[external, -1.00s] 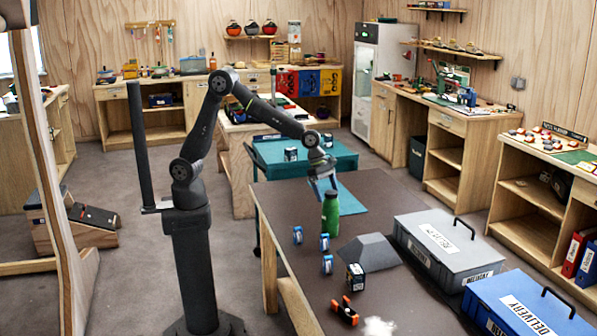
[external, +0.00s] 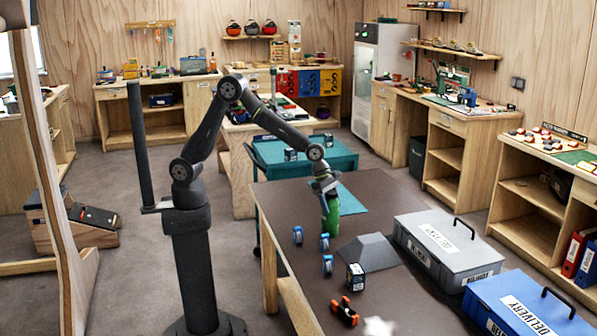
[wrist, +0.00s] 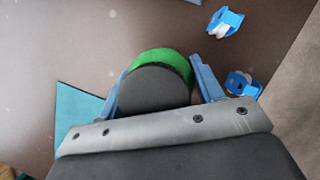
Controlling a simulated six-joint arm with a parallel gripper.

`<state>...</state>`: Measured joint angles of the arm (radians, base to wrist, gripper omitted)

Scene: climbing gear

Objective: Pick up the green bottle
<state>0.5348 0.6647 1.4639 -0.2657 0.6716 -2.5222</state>
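The green bottle (external: 325,226) stands on the brown table (external: 385,197). My gripper (external: 329,198) is lowered over its top and hides most of its upper part. In the wrist view, the bottle's dark cap (wrist: 153,91) and green shoulder (wrist: 163,57) lie between the two blue fingers of my gripper (wrist: 160,75). One finger is on each side, very close to the bottle. I cannot tell whether they press on it.
Blue-and-white rolls (external: 298,235) stand near the bottle. A grey wedge (external: 370,252), a dark box (external: 355,277) and an orange-black item (external: 345,311) are nearer the camera. Grey (external: 447,245) and blue (external: 528,303) lidded cases are at right. A teal mat (external: 349,201) lies behind.

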